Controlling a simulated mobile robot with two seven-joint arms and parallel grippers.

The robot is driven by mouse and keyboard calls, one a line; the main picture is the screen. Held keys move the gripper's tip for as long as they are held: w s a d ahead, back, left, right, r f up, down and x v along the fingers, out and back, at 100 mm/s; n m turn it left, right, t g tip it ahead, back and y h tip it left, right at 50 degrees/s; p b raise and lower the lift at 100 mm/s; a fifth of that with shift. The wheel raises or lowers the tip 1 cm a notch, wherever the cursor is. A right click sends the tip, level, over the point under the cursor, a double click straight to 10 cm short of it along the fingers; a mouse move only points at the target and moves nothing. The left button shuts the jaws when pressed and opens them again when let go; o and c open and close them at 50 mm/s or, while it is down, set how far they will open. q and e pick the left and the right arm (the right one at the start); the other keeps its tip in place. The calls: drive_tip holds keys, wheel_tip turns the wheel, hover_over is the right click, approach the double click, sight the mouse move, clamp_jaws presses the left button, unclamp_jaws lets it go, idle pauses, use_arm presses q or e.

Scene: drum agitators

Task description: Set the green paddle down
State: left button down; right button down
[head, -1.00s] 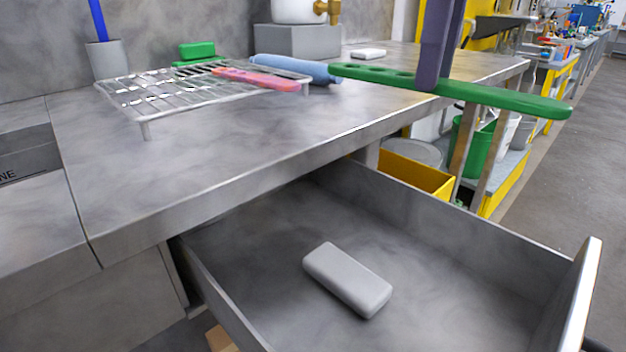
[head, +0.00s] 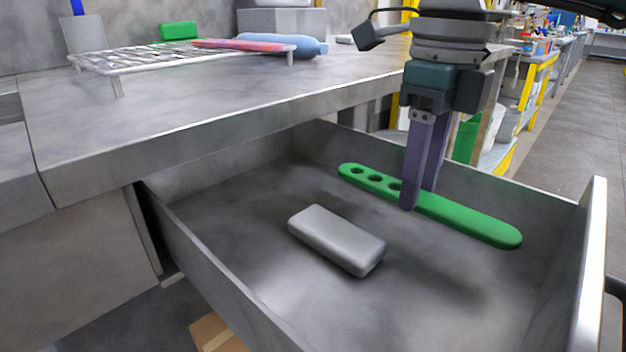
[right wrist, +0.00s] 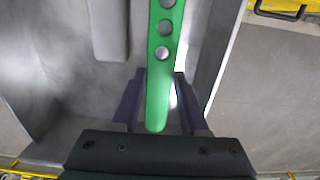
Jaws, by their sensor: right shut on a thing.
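The green paddle (head: 465,220), a long flat bar with holes at one end, is inside the open drawer in the head view. My right gripper (head: 420,198) points down and is shut on the paddle near its middle. The paddle lies about level, and a dark shadow on the drawer floor apart from it suggests it hangs a little above the floor. In the right wrist view the paddle (right wrist: 159,85) runs between the two purple fingers (right wrist: 158,105), its holes towards the top. My left gripper is not in view.
A grey rounded block (head: 337,240) lies on the floor of the drawer (head: 235,290), left of the paddle. Drawer walls enclose the space. On the bench, a wire rack (head: 120,62) holds a red-pink piece (head: 240,45), near a blue roll (head: 285,44). The drawer's front floor is bare.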

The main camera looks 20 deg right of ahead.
sight(409, 234)
wheel_tip(409, 234, down, 4)
drive_tip(key=shift+f+b, duration=0.15)
drive_tip(key=shift+b, duration=0.35)
drive_tip(key=shift+f, duration=0.15)
drive_tip(key=shift+c, duration=2.1)
unclamp_jaws()
drive_tip(key=shift+r, duration=0.65)
wheel_tip(409, 234, up, 11)
drive_tip(key=p, duration=0.2)
drive_tip(key=shift+p, duration=0.4)
